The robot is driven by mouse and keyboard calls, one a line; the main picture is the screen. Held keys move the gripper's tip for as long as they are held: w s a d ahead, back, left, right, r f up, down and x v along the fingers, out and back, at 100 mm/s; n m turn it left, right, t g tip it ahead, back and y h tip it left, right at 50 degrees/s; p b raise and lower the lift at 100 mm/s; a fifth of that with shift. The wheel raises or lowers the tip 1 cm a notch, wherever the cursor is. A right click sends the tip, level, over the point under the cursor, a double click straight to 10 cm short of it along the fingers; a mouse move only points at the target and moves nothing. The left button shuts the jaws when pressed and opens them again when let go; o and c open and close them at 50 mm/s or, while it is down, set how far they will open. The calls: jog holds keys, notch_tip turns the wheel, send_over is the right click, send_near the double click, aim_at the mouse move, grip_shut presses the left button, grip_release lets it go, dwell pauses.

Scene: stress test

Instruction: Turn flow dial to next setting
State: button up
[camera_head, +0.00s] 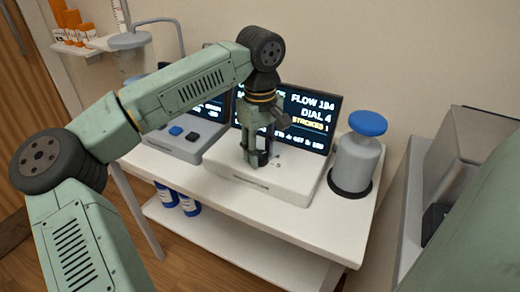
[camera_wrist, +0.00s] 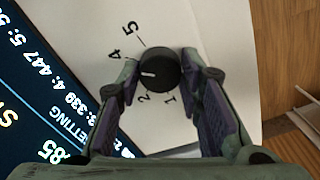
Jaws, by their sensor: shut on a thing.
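The black flow dial (camera_wrist: 158,72) sits on the white top of the device (camera_head: 275,182). My gripper (camera_head: 258,158) points down at the dial, its two fingers on opposite sides of it. In the wrist view my gripper (camera_wrist: 164,76) is shut on the dial. The dial's white mark points left, between the printed 4 and 2. The 1, 2, 4 and 5 show; I cannot make out a 3 beside the left finger. The screen (camera_head: 313,120) behind reads FLOW 194, DIAL 4, STROKES 1. My arm hides its left part.
A grey pump with a blue knob (camera_head: 368,123) stands right of the device. Another device with blue and dark buttons (camera_head: 176,131) is at left on the white table (camera_head: 323,229). Blue bottles (camera_head: 188,205) stand on the lower shelf. A grey unit (camera_head: 470,150) is at far right.

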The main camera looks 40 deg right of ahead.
aim_at(260, 155)
jog(key=shift+m, duration=0.5)
jog(key=o, duration=1.2)
notch_tip(260, 155, up, 12)
dwell(0.5)
